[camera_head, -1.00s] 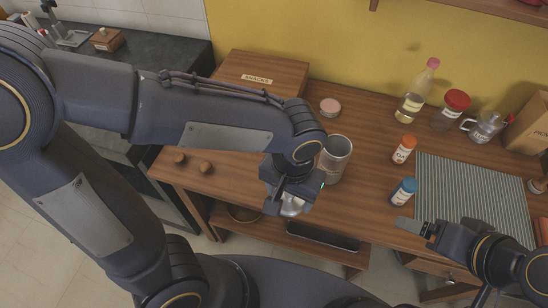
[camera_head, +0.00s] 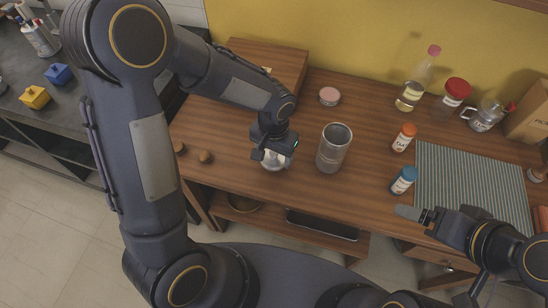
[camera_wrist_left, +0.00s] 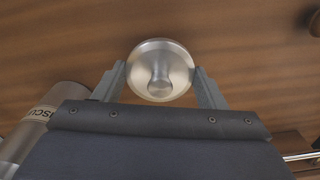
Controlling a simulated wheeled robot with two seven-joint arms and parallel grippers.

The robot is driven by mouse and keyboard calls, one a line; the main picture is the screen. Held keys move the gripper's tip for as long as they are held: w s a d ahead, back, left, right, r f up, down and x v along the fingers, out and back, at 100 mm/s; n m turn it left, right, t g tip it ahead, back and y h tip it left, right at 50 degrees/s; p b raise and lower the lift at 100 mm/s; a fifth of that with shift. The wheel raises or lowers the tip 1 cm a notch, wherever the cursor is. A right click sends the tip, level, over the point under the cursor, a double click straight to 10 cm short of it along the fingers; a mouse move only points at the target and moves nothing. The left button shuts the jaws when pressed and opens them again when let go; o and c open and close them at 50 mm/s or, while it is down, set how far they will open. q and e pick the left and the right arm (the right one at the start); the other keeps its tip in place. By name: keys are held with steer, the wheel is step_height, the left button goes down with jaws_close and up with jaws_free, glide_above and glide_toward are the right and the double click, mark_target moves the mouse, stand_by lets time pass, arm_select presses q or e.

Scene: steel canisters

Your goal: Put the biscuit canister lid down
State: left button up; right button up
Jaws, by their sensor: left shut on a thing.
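The biscuit canister lid (camera_head: 274,163) is a round steel disc with a knob. It is with my left gripper (camera_head: 272,156), over the front of the wooden table, left of the canister. In the left wrist view the lid (camera_wrist_left: 160,52) shows between the two fingers of the left gripper (camera_wrist_left: 161,82), which is shut on it. Whether it touches the table is unclear. The steel canister (camera_head: 332,150) stands upright and uncovered to the right; its lettered side (camera_wrist_left: 28,125) shows in the left wrist view. My right gripper (camera_head: 412,214) is at the table's front right; its opening is unclear.
An orange-capped bottle (camera_head: 402,140) and a blue-capped bottle (camera_head: 402,181) stand right of the canister, beside a striped mat (camera_head: 470,180). A pink-topped tin (camera_head: 329,96) is behind. Table left of the canister looks clear.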

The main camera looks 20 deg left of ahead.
arm_select(q)
steer(key=shift+f, duration=1.05)
steer(key=shift+f, duration=0.2)
steer(key=o, duration=1)
